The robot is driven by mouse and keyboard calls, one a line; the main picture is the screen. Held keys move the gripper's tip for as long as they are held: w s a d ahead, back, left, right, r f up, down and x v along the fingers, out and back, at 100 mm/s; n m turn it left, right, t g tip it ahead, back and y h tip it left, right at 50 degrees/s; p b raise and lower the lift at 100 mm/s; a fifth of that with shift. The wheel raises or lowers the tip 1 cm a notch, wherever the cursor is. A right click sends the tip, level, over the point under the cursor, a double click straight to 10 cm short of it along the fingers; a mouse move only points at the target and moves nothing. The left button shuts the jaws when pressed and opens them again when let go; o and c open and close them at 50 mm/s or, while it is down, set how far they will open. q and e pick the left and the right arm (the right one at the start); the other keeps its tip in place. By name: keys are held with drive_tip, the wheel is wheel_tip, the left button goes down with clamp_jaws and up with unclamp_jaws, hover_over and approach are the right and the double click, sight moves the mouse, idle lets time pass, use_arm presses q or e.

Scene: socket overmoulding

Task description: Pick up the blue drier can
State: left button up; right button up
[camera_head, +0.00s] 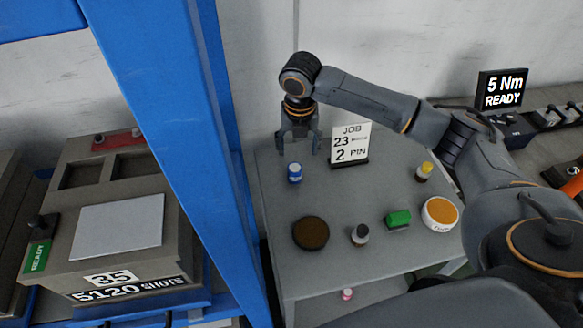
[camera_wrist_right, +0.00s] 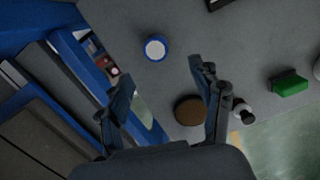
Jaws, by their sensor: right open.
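The blue drier can (camera_head: 294,173) stands upright near the back left of the grey table (camera_head: 330,270), with a white label band on its side. In the right wrist view the can (camera_wrist_right: 155,48) shows from above as a white top with a blue rim, beyond the fingertips. My right gripper (camera_head: 297,150) hangs above and just behind the can in the head view, open and empty. In the right wrist view its two fingers (camera_wrist_right: 160,75) are spread wide, apart from the can. My left gripper is in neither view.
A job sign (camera_head: 350,145) stands right of the gripper. A brown disc (camera_head: 310,233), a dark bottle (camera_head: 360,235), a green block (camera_head: 398,219), an orange-topped tin (camera_head: 440,212) and a yellow-capped bottle (camera_head: 424,171) share the table. A blue post (camera_head: 185,110) rises on the left.

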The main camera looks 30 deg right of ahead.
sight(295, 168)
wheel_tip(295, 168, down, 6)
drive_tip(key=shift+w+d+r, duration=0.1)
drive_tip(key=shift+w+r, duration=0.05)
drive_tip(key=f, duration=0.2)
drive_tip(key=w+f, duration=0.1)
drive_tip(key=f, duration=0.1)
drive_tip(key=shift+a+f+p, duration=0.2)
drive_tip(key=shift+f+p, duration=0.05)
drive_tip(key=shift+p, duration=0.1)
drive_tip(key=shift+w+f, duration=0.1)
drive_tip(key=shift+f, duration=0.4)
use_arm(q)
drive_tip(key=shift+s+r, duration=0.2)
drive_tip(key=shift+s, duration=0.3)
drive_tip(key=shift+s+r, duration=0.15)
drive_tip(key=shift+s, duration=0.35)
use_arm(e)
drive_tip(key=c, duration=1.2)
